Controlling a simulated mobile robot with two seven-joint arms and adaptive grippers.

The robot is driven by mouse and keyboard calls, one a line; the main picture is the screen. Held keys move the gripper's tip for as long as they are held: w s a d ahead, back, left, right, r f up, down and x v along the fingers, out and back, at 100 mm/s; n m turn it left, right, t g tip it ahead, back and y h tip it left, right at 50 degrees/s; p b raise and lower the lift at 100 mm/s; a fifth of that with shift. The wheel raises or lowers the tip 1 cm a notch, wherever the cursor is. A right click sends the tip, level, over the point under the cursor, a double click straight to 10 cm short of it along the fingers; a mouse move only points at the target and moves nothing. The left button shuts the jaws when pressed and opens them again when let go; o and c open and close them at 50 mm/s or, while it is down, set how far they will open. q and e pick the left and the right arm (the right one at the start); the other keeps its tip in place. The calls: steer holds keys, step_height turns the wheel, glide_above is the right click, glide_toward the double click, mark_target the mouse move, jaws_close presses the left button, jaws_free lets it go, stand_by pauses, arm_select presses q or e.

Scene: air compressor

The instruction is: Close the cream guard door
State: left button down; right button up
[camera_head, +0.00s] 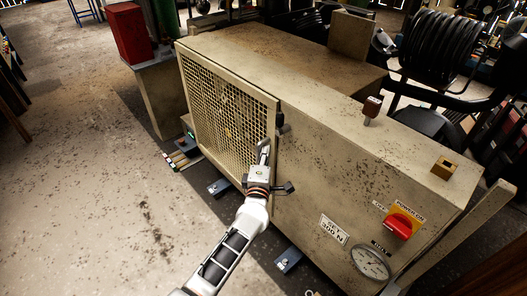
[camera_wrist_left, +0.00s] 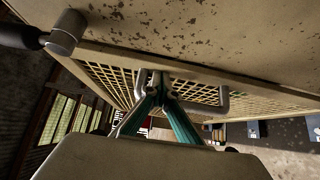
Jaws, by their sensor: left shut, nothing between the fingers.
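The cream guard door (camera_head: 225,110) is a mesh panel in a solid frame on the left face of the speckled cream compressor housing (camera_head: 330,140). It sits close to the housing's front edge; I cannot tell whether a small gap is left. My left gripper (camera_head: 265,150) is shut and empty, at the door's near edge. In the left wrist view its fingertips (camera_wrist_left: 160,78) meet in front of the mesh (camera_wrist_left: 110,85), beside a grey bar handle (camera_wrist_left: 226,98). I cannot tell whether they touch. My right gripper is not in view.
A dark-knobbed lever (camera_head: 282,124) stands out at the housing edge by the door. A red switch (camera_head: 401,225) and a gauge (camera_head: 370,262) are on the front face. A red canister (camera_head: 128,32) stands behind left. The floor (camera_head: 80,190) at left is clear.

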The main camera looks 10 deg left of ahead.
arm_select(q)
steer(key=shift+s+d+r+h, duration=0.15)
steer(key=shift+s+d, duration=0.05)
steer(key=shift+d, duration=0.2)
steer(key=shift+s+d+r+h, duration=0.1)
steer(key=shift+s+d+h, duration=0.05)
steer(key=shift+d, duration=0.25)
steer(key=s, duration=0.7)
steer(key=shift+s+a+f, duration=0.25)
steer(key=shift+a, duration=0.1)
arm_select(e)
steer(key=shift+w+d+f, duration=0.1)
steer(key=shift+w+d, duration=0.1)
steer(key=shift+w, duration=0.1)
